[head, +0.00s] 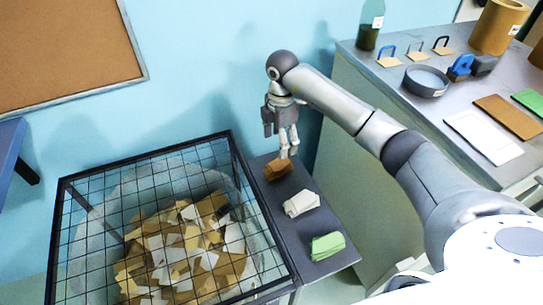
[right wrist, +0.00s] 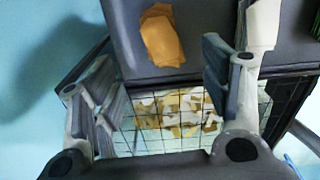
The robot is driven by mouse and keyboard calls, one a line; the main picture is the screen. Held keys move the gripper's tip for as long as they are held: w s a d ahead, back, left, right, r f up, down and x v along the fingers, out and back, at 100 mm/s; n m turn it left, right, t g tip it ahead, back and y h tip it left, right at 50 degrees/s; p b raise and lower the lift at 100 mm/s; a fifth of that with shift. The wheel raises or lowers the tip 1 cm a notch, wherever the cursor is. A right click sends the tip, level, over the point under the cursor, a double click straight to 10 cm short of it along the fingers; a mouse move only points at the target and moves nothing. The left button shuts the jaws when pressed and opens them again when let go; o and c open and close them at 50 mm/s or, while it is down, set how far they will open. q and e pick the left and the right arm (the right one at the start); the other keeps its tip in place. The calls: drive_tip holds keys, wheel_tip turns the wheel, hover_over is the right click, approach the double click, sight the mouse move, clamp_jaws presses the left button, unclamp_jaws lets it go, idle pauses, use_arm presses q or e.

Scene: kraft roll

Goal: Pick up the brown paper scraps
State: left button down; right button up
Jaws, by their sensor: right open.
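The brown paper scraps (head: 278,169) are a small folded bundle at the far end of a narrow dark shelf. They also show in the right wrist view (right wrist: 162,38), near the top, beyond and between the fingers. My right gripper (head: 288,150) hangs pointing down above that end of the shelf, close to the brown bundle. Its fingers are apart with nothing between them, as the right wrist view also shows (right wrist: 160,68). My left gripper is not in view.
A white paper bundle (head: 301,203) and a green one (head: 327,246) lie farther along the shelf (head: 270,201). A black wire bin (head: 243,171) with mixed paper pieces stands left of it. A grey counter (head: 390,85) with a bottle (head: 371,26) and bowl (head: 426,81) is at right.

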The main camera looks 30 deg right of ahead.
sight(279, 163)
wheel_tip(279, 163, down, 2)
drive_tip(key=shift+s+f, duration=0.1)
drive_tip(key=shift+f, duration=0.1)
drive_tip(key=f, duration=0.2)
drive_tip(key=shift+s+f, duration=0.2)
drive_tip(key=shift+f, duration=0.45)
drive_tip(key=f, duration=0.2)
drive_tip(key=f+p, duration=0.1)
drive_tip(key=f, duration=0.1)
drive_tip(key=shift+w+f, duration=0.2)
drive_tip(key=shift+f, duration=0.15)
drive_tip(key=c, duration=1.1)
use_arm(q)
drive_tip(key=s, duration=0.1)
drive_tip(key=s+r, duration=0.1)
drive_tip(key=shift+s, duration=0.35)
